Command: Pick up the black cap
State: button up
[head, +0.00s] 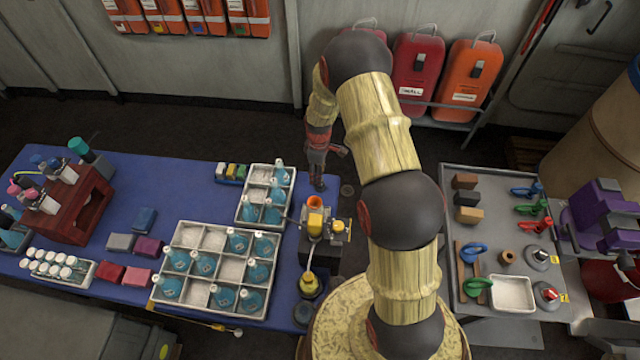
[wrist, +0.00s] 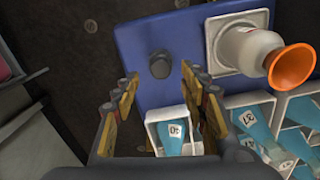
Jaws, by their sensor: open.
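The black cap (wrist: 160,65) is a small dark cylinder standing on the blue table top (wrist: 135,35). In the wrist view it shows between and just beyond my fingertips. My gripper, also in the wrist view (wrist: 158,80), is open and empty, pointing down above the table's back edge. Its fingers do not appear to touch the cap; the height gap is hard to judge.
A filling device with an orange funnel (wrist: 293,66) stands close to the right of the cap in the wrist view. Crates of blue bottles (head: 213,265) stand on the table left of that device. A grey cart (head: 510,265) with tools is at the right.

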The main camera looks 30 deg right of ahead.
notch_tip(320, 180, down, 4)
jog(key=shift+s+d+r, duration=0.1)
jog(key=shift+r, duration=0.15)
jog(key=c, duration=0.3)
jog(key=c, duration=0.6)
jog(key=shift+r, duration=0.1)
